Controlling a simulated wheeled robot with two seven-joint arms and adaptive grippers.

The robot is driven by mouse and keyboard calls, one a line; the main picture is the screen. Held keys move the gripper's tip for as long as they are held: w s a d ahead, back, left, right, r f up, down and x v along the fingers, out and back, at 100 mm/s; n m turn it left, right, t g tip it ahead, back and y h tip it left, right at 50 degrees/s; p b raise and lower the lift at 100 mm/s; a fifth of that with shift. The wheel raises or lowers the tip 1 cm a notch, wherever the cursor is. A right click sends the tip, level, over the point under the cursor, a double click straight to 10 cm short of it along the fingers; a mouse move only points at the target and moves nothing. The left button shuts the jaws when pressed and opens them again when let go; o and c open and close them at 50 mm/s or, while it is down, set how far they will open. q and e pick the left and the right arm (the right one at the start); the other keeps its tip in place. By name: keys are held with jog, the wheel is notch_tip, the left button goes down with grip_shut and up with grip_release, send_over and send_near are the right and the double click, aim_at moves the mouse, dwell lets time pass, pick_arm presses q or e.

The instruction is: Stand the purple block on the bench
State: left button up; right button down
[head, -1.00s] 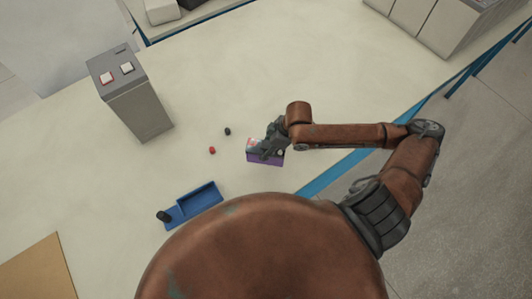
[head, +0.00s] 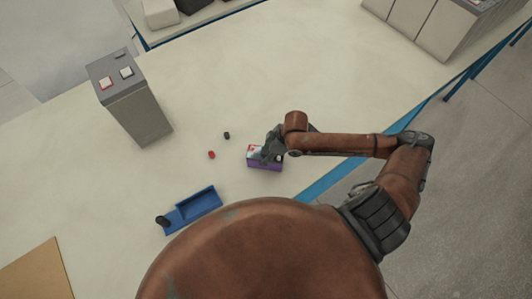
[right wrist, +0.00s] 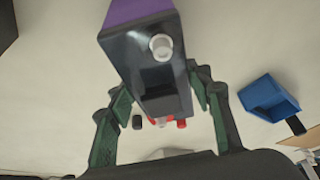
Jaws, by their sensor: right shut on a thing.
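The purple block (head: 264,166) is at mid-bench in the head view, its purple side facing the camera and red and white parts showing on top. My right gripper (head: 271,147) is on it from the upper right and partly covers it. In the right wrist view the block's dark end (right wrist: 150,62), with a white knob and a rectangular recess, lies between the two green-padded fingers of my right gripper (right wrist: 162,95). The gripper is shut on the block. Whether the block touches the bench (head: 330,75) is unclear. My left gripper is not in view.
A small black piece (head: 227,135) and a red piece (head: 211,155) lie left of the block. A blue tray (head: 207,201) with a black cylinder (head: 163,221) is at lower left. A grey box with two buttons (head: 138,110) stands farther left. The bench's blue edge (head: 330,178) is close right.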

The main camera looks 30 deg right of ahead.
jog(key=c, duration=1)
grip_release()
jog(key=shift+f, duration=0.1)
jog(key=p+v, duration=0.1)
jog(key=v, duration=1.1)
jog(key=shift+a, duration=0.1)
